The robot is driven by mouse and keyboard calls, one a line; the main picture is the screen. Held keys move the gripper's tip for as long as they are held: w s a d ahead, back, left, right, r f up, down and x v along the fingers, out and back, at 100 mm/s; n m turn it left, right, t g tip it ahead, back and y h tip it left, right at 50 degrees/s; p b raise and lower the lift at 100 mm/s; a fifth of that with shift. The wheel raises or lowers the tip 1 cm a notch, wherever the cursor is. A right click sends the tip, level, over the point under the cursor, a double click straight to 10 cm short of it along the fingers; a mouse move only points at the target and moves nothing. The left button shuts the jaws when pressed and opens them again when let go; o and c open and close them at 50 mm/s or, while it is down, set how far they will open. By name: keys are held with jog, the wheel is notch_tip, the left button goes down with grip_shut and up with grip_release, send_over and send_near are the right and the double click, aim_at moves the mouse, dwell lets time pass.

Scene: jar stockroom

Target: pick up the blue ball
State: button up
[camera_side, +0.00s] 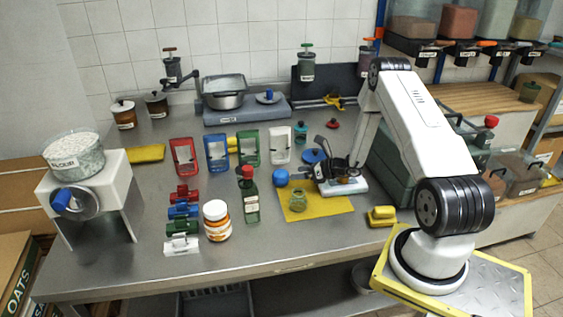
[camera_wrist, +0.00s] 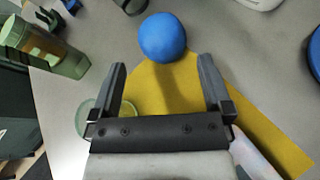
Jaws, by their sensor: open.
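The blue ball (camera_side: 281,178) rests by the left edge of a yellow cloth (camera_side: 325,206) in the side view. In the wrist view the blue ball (camera_wrist: 162,37) lies just beyond the fingertips, centred between them, with the yellow cloth (camera_wrist: 165,85) below it. My gripper (camera_wrist: 163,72) is open and empty, its fingers spread wider than the ball. In the side view my gripper is among dark items right of the ball, and its fingertips are hard to make out.
A green glass jar (camera_side: 298,201) stands on the cloth; in the wrist view it is partly hidden by my left finger. A white jar (camera_side: 216,222) and coloured stands (camera_side: 185,157) are further left.

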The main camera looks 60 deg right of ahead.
aim_at(280, 175)
jog(key=shift+x, duration=1.3)
jog(key=shift+f, duration=0.1)
jog(key=shift+x, duration=2.55)
jog(key=shift+f, duration=0.1)
jog(key=c, duration=1)
jog(key=shift+c, duration=0.2)
